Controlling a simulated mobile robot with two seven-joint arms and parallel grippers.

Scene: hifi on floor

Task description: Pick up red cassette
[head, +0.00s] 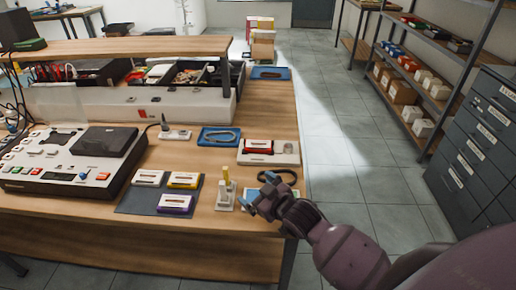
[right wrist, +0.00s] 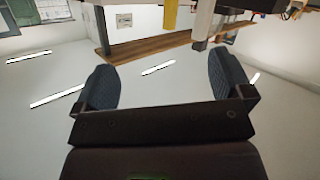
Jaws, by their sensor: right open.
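A red cassette (head: 258,146) with a white label lies in a white tray (head: 290,158) near the right edge of the wooden table. On a dark mat (head: 136,206) to its left lie a white-and-orange cassette (head: 149,177), a yellow cassette (head: 184,180) and a purple cassette (head: 175,202). My right gripper (head: 259,198) is at the table's front right corner, nearer to me than the red cassette and apart from it. In the right wrist view, its two fingers (right wrist: 165,75) stand wide apart with nothing between them. My left gripper does not show.
A grey-white stand with a yellow piece (head: 226,190) stands left of my right gripper. A black loop (head: 278,177) lies just beyond it. A blue tray (head: 219,137) and tape machine (head: 70,160) are farther left. Drawers (head: 480,140) and shelving stand right, across clear floor.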

